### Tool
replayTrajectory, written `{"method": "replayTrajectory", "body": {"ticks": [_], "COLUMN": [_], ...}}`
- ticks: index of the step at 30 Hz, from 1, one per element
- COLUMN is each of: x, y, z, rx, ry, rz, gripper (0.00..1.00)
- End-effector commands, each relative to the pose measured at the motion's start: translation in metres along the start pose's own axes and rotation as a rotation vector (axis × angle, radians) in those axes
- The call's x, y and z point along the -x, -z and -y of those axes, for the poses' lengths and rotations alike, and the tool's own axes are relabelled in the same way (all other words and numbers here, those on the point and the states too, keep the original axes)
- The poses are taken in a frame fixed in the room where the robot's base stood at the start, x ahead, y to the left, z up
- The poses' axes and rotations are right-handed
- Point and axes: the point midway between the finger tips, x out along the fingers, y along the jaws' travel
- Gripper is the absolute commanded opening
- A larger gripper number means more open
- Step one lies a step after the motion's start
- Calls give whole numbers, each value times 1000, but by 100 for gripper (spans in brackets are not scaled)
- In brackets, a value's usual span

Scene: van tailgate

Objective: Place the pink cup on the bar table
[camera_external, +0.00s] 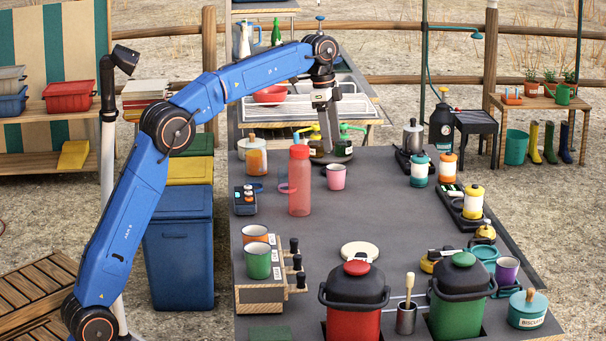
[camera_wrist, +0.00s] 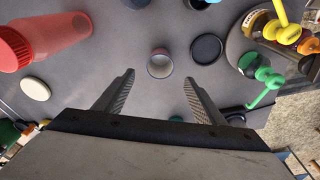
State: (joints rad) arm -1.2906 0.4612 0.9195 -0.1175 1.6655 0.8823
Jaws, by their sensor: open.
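The pink cup (camera_external: 336,178) stands upright on the long dark grey table (camera_external: 330,222), just right of a tall red bottle (camera_external: 299,190). My gripper (camera_external: 328,146) points down above the table, just behind and above the cup in the external view. In the wrist view my gripper (camera_wrist: 163,80) is open and empty, its fingers spread wide. A small round cup (camera_wrist: 160,64), likely the pink one, shows from above a little beyond the fingertips, centred between them and apart from both. I cannot tell for certain which surface is the bar table.
The red bottle also shows at upper left in the wrist view (camera_wrist: 42,42). A dark round disc (camera_wrist: 206,48) lies right of the cup. A round stand with green and yellow taps (camera_wrist: 262,62) is close by on the right. The table's middle is mostly clear, with a cream disc (camera_external: 359,251).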

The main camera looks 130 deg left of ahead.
Motion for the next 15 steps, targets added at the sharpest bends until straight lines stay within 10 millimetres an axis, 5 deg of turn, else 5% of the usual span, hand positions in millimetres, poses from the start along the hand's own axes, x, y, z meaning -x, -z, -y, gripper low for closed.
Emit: {"method": "replayTrajectory", "body": {"ticks": [15], "x": [17], "y": [0], "z": [0], "rx": [0], "ry": [-1], "rz": [1], "gripper": [64]}}
